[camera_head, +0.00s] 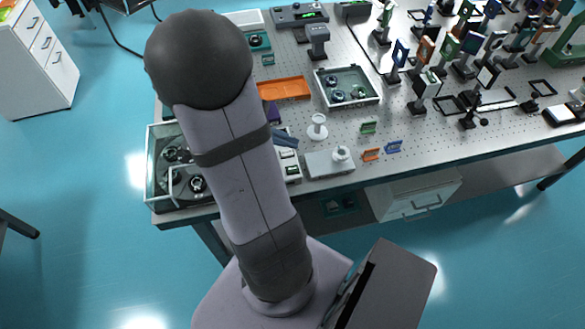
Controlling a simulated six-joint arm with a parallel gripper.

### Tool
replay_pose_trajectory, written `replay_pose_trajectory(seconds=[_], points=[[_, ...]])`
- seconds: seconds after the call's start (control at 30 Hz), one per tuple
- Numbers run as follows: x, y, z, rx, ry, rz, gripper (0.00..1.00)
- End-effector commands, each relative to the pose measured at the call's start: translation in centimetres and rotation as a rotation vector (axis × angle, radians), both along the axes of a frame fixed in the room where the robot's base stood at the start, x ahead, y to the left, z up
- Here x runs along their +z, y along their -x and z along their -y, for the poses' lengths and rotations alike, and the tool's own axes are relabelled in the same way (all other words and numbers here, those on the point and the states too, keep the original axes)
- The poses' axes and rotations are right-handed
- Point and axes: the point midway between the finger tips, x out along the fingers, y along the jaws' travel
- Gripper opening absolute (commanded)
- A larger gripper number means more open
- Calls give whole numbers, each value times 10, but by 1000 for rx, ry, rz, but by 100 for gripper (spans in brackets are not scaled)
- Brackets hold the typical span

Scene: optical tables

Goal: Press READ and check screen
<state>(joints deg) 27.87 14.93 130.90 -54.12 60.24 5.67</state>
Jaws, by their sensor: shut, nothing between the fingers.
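No button with a readable READ label can be made out. A grey instrument (300,14) with a small lit green display stands at the back of the optical table (420,140). A pale device (291,166) with a small dark window sits near the front edge, partly hidden behind my arm. Its buttons and any reading are too small to tell. My arm rises across the left of the table and covers part of it. My gripper does not show; a blue-grey piece beside the arm cannot be identified.
An orange tray (284,88) and a clear-walled box (346,88) lie mid-table. A glass-walled case (165,170) stands at the front left corner. Several mounted optics crowd the right. A flat grey plate instrument (329,164) sits at the front edge. Bare table lies right of centre.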

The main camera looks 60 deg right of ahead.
Motion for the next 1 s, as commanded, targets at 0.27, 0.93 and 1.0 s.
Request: replay_pose_trajectory(seconds=[0.27, 0.93, 1.0], points=[[-31, 0, 0, 0, -1, 0, 0], [-82, 0, 0, 0, 0, 0, 0], [-81, 0, 0, 0, 0, 0, 0]])
